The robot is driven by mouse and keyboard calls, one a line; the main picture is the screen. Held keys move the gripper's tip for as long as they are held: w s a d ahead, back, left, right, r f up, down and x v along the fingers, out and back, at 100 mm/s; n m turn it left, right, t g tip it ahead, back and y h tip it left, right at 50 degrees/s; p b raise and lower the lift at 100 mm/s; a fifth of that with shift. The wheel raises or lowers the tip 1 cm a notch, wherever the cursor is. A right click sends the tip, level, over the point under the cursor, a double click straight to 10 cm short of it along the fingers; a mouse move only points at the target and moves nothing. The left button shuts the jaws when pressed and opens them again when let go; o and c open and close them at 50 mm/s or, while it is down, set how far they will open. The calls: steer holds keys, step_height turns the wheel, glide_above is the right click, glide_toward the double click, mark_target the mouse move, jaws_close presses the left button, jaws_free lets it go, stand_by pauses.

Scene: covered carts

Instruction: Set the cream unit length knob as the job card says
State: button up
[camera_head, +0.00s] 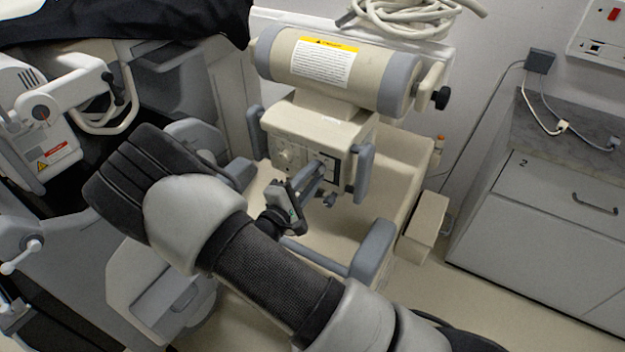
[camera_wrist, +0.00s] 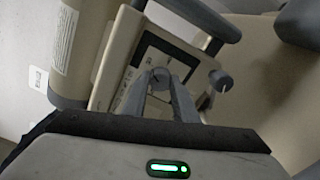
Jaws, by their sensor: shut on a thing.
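The cream unit (camera_head: 318,128) has a control panel on its front, below a large cream and grey cylinder (camera_head: 325,68). My gripper (camera_head: 320,170) reaches up to this panel. In the wrist view my gripper (camera_wrist: 160,80) is shut on a small grey round knob (camera_wrist: 160,74) on the dark-edged panel (camera_wrist: 138,77). The fingers cover part of the knob, and its pointer and scale markings are too small to read. A second, darker grey knob (camera_wrist: 221,80) sticks out to the right of the fingers. I cannot make out a job card.
Grey padded handles (camera_head: 365,172) flank the unit. A grey pad (camera_head: 372,248) lies below it. A white machine (camera_head: 45,140) under a dark cover stands at left. A drawer cabinet (camera_head: 540,200) stands at right. A cable coil (camera_head: 410,15) lies behind.

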steer(key=shift+f+m, duration=0.1)
steer(key=shift+m, duration=0.4)
steer(key=o, duration=1)
steer(key=shift+o, duration=0.2)
steer(key=v, duration=1.7)
steer(key=shift+s+b, duration=0.25)
steer(key=shift+b, duration=0.2)
steer(key=shift+a, duration=0.1)
